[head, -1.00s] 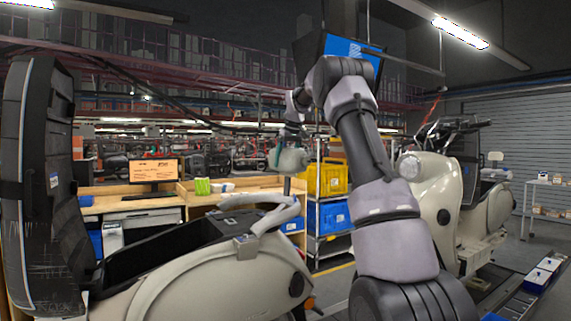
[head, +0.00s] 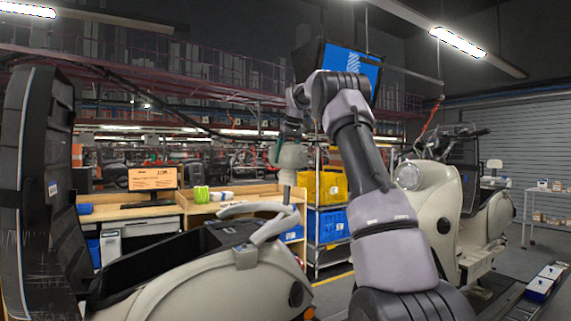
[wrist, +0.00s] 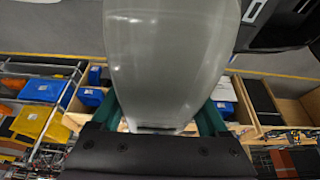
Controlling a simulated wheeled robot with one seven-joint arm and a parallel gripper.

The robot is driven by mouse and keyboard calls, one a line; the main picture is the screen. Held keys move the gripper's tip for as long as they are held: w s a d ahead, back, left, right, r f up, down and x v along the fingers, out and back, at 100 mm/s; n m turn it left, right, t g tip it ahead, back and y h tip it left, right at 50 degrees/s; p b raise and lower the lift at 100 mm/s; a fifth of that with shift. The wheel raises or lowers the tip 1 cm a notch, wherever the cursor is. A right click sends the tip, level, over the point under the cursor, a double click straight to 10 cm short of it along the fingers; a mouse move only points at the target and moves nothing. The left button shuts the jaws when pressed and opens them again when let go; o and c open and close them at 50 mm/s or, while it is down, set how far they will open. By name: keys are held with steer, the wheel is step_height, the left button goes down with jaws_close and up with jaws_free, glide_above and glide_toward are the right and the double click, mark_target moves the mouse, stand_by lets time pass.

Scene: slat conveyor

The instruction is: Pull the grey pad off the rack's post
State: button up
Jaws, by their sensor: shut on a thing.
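The grey pad (wrist: 165,55) fills the top middle of the wrist view, a smooth pale grey rounded shape. My gripper (wrist: 161,118) has its teal fingers on either side of the pad's lower end and is shut on it. In the head view the pad (head: 292,156) looks small, with a teal finger at its left, under my wrist. The rack (head: 262,218) is a pale curved rail on the back of the near scooter. A narrow upright part (head: 287,178) shows right under the pad. I cannot tell whether pad and post still touch; the wrist view hides the post.
The near scooter body (head: 220,285) and its black seat back (head: 45,180) fill the left foreground. A second scooter (head: 435,215) stands at the right. Behind are a wooden bench (head: 130,211) and a shelf with yellow (head: 332,187) and blue bins (head: 330,224).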

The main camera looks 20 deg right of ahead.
steer(key=shift+d+r, duration=0.15)
steer(key=shift+r, duration=1.25)
steer(key=shift+d+r, duration=0.1)
steer(key=shift+r, duration=1.95)
